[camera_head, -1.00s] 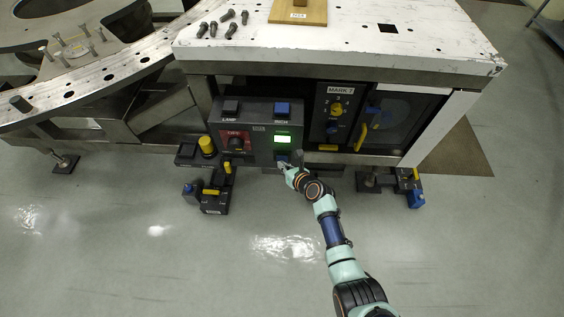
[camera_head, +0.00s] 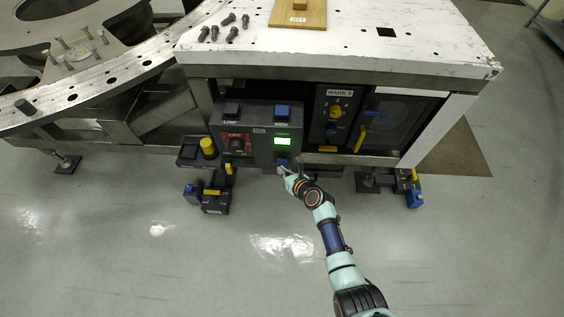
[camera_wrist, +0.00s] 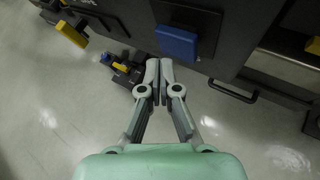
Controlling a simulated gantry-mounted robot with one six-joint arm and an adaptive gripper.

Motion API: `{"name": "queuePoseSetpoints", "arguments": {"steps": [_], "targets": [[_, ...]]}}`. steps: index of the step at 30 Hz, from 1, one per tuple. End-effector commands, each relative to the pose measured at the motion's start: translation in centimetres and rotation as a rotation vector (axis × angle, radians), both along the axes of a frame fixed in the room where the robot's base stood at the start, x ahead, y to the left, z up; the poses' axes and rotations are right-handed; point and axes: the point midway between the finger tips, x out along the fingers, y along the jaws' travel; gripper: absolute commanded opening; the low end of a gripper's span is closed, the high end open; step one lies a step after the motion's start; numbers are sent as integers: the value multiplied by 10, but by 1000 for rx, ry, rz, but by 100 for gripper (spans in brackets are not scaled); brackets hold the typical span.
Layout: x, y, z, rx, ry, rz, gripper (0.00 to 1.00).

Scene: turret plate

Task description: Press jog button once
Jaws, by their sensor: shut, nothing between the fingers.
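A dark control panel (camera_head: 259,150) under the white table has a blue button at its lower right (camera_head: 282,158), below a lit green display. This blue button also shows in the wrist view (camera_wrist: 177,42), but no readable jog label shows on it. Another blue button (camera_head: 282,111), apparently labelled INCH, sits higher on the panel. My gripper (camera_head: 281,170) is just below and in front of the lower blue button. In the wrist view my gripper (camera_wrist: 160,62) has its fingertips together and empty, just below the button's lower edge in the picture. Contact cannot be told.
The panel also holds a black button (camera_head: 231,110) and a red dial plate (camera_head: 237,143). A yellow-topped knob (camera_head: 208,147) stands at left. A second panel with a knob (camera_head: 335,112) and a yellow handle (camera_head: 360,136) is at right. The floor in front is open.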

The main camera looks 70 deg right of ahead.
Motion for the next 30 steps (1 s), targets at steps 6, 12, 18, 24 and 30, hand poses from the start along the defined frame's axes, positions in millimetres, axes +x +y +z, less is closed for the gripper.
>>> {"name": "queuePoseSetpoints", "arguments": {"steps": [6, 12, 18, 24, 30], "targets": [[-1, 3, 1, 1, 0, 1, 0], [-7, 22, 3, 2, 1, 2, 0], [-13, 41, 2, 2, 1, 1, 0], [-16, 48, 0, 0, 0, 0, 0], [-16, 47, 0, 0, 0, 0, 0]]}}
